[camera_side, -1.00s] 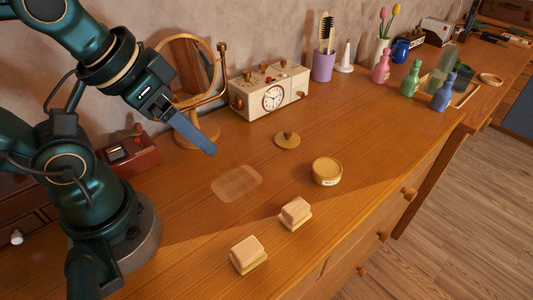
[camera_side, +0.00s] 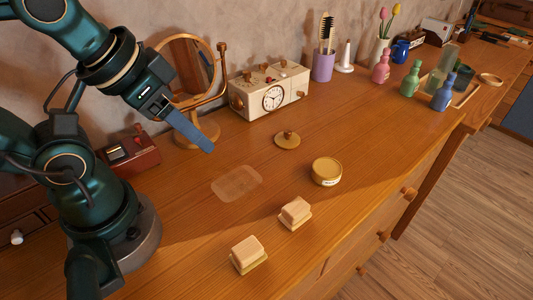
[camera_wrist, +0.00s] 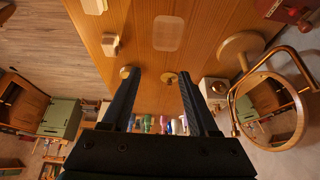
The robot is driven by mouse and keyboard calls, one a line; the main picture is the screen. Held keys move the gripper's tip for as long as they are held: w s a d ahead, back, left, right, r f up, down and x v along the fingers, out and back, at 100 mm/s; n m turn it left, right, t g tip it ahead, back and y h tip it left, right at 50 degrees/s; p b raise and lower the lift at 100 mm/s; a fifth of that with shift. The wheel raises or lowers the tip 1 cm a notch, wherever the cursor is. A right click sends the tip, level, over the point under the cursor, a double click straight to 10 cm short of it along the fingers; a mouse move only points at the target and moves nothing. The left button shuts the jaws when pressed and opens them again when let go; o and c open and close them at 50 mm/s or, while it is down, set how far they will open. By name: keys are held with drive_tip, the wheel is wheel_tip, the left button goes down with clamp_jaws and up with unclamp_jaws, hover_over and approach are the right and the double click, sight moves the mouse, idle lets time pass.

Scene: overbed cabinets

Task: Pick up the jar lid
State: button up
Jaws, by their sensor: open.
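The jar lid, a flat gold disc with a small knob on top (camera_side: 287,140), lies on the wooden top in front of the clock. A round gold tin with a pale label (camera_side: 327,171) stands apart from it, nearer the front edge. My gripper (camera_side: 209,149) is raised above the wood, left of the lid and in front of the mirror, with nothing in it. In the wrist view my gripper (camera_wrist: 159,73) has its two fingers spread wide. The lid (camera_wrist: 169,77) shows between the fingertips, farther off, and the tin (camera_wrist: 125,72) is partly beside the left finger.
A cream clock (camera_side: 269,91) and a round mirror (camera_side: 187,68) stand behind, along the wall. Two pale blocks on bases (camera_side: 248,253) (camera_side: 295,212) sit near the front. A pale patch (camera_side: 237,183) marks the wood. Bottles and a purple brush cup (camera_side: 323,67) stand farther right.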

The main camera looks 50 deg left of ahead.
drive_tip(key=w+r+t, duration=0.2)
drive_tip(key=w+r, duration=0.2)
drive_tip(key=w, duration=0.3)
drive_tip(key=g, duration=0.2)
hover_over(288, 131)
drive_tip(key=s, duration=0.2)
wheel_tip(288, 131, down, 10)
drive_tip(key=f, duration=0.2)
drive_tip(key=f+g, duration=0.1)
drive_tip(key=shift+s+f, duration=0.2)
drive_tip(key=shift+f, duration=0.2)
drive_tip(key=shift+x, duration=2.5)
drive_tip(key=shift+a, duration=0.1)
clamp_jaws()
